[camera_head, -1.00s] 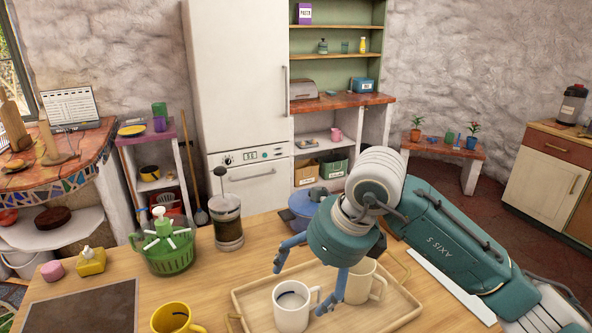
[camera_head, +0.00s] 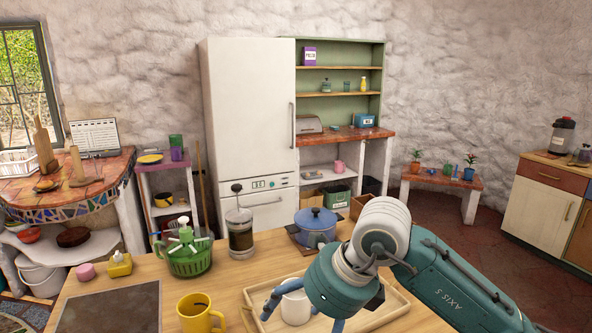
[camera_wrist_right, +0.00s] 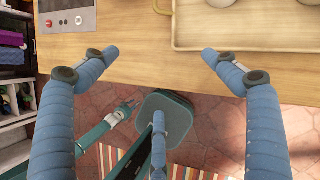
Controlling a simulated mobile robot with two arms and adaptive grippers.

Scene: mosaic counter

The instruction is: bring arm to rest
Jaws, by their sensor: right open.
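My right gripper (camera_head: 306,306) is in front of the tray in the head view, with its fingers spread and nothing between them. In the right wrist view the open gripper (camera_wrist_right: 158,58) points at the counter's front edge, with floor below it. A white mug (camera_head: 296,309) stands on the wooden tray (camera_head: 392,309), partly behind the gripper. My right forearm hides the tray's right part. My left gripper is not in the head view; a small teal and white arm part (camera_wrist_right: 112,117) low in the wrist view may belong to my left arm, too small to read.
On the counter stand a yellow mug (camera_head: 198,316), a green basket (camera_head: 188,257), a French press (camera_head: 240,238), a blue pot (camera_head: 315,226), a yellow soap bottle (camera_head: 120,265) and a dark panel (camera_head: 108,309). Open floor lies at the right.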

